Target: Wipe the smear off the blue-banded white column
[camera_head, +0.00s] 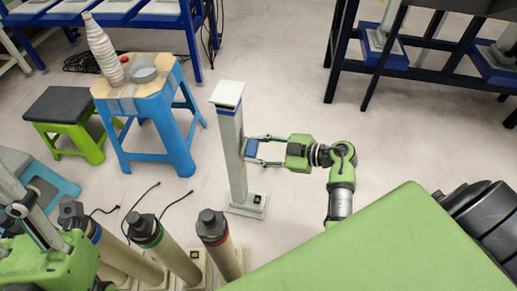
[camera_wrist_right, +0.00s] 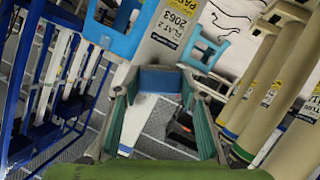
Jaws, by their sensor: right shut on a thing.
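The white column (camera_head: 233,160) with a blue band near its top stands upright on a pale base, in the middle of the head view. My right gripper (camera_head: 254,149) reaches it from the right, level with the column's middle. It is shut on a blue pad (camera_head: 251,147), which is at the column's right-hand side. In the right wrist view the pad (camera_wrist_right: 160,80) sits between the fingers, in front of the column (camera_wrist_right: 148,42) and its printed label. I cannot make out a smear; the pad may hide it. My left gripper's fingers do not show.
Several tan columns (camera_head: 179,262) with dark caps stand at the lower left, with loose cables. A blue stool (camera_head: 150,115) with a bottle (camera_head: 102,45) is left of the white column. A green stool (camera_head: 75,122) is beyond.

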